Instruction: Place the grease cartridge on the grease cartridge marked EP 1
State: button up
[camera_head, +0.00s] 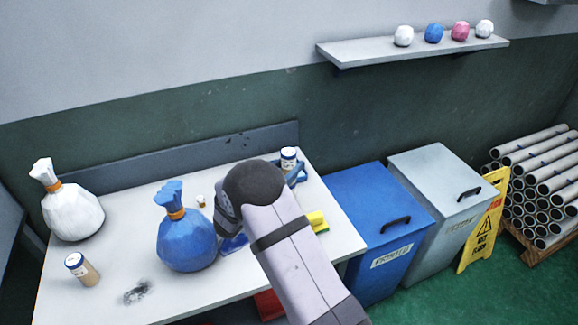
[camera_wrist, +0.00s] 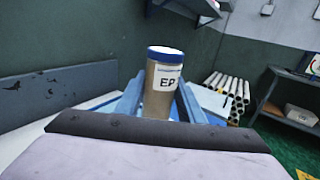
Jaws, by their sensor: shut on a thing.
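A grease cartridge with a blue cap, a tan body and a white label reading "EP" (camera_wrist: 162,82) stands upright between the blue fingers of my gripper (camera_wrist: 160,103) in the wrist view. My gripper is shut on it; the fingers hide its lower part, and I see no number after "EP". In the head view this cartridge (camera_head: 288,155) shows beyond my arm at the table's back right, beside the blue fingers (camera_head: 297,174). I cannot tell whether it touches the table. Another cartridge with a blue cap (camera_head: 82,269) stands at the table's front left; its label is too small to read.
A blue sack (camera_head: 186,240) and a white sack (camera_head: 72,212) stand on the white table (camera_head: 125,215). A small cork-like item (camera_head: 201,201) and a yellow block (camera_head: 318,221) lie near my arm. A dark smudge (camera_head: 137,292) marks the front. Blue and grey bins stand right.

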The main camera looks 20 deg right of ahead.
jog(key=shift+f, duration=0.3)
jog(key=shift+f, duration=0.2)
jog(key=o, duration=1.1)
jog(key=shift+r, duration=0.2)
jog(key=b+v, duration=0.3)
jog(key=v, duration=0.9)
jog(key=shift+b, duration=0.4)
